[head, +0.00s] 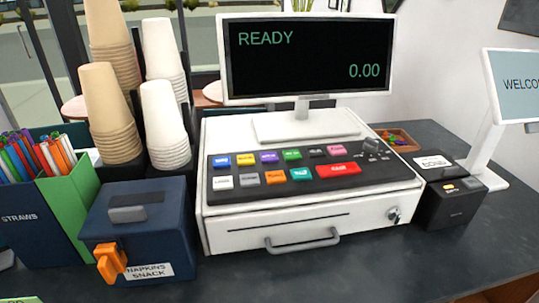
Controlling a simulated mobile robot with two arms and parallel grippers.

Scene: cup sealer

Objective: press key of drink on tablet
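A white cash register (300,230) stands in the middle of the counter in the head view. Its dark sloped panel carries rows of coloured keys (275,177), including a wide red one (338,169). Their labels are too small to read, so I cannot tell which is a drink key. A display (308,55) on top reads READY and 0.00. A white tablet-like screen (515,85) on a stand at the right edge reads WELCOME and is partly cut off. Neither of my grippers is in view.
Stacked cups (115,110) stand in dark holders left of the register. A blue napkin box (140,230) with an orange part and a straws bin (35,225) are at the left. A small black device (450,205) is at the right. The front right counter (400,265) is clear.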

